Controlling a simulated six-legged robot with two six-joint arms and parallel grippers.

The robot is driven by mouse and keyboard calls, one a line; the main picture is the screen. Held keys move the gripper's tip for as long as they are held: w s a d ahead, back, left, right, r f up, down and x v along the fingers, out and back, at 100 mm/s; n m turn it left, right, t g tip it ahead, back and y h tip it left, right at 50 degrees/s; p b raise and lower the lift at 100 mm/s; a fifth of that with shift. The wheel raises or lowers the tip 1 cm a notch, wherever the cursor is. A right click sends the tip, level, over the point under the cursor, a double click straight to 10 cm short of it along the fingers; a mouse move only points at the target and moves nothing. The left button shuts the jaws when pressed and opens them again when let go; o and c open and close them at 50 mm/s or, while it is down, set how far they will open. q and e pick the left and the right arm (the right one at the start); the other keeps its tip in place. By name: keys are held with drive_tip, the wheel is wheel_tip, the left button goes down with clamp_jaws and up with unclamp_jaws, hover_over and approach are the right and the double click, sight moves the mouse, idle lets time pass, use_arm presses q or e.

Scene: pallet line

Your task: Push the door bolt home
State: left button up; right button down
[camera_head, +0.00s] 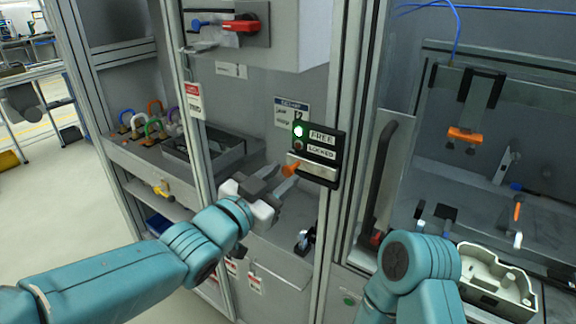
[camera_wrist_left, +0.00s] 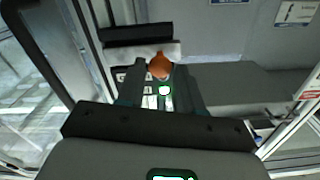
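The door bolt (camera_head: 312,168) is a silver bar on a black plate marked FREE and LOCKED, on the door post. Its orange knob (camera_head: 291,170) is at the bar's left end. My left gripper (camera_head: 280,179) is open just in front of and left of the knob. In the left wrist view the orange knob (camera_wrist_left: 160,66) shows between and just beyond the fingertips (camera_wrist_left: 158,88); contact cannot be told. My right gripper is out of view.
A black door handle (camera_head: 376,185) stands right of the bolt. Coloured padlocks (camera_head: 152,127) and a grey tray (camera_head: 190,150) sit on the left shelf. A red rotary switch (camera_head: 240,26) is above. A cream casting (camera_head: 495,275) lies at lower right.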

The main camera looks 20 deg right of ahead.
sight(287, 173)
use_arm(q)
drive_tip(key=shift+x, duration=1.6)
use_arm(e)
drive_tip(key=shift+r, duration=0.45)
use_arm(q)
clamp_jaws()
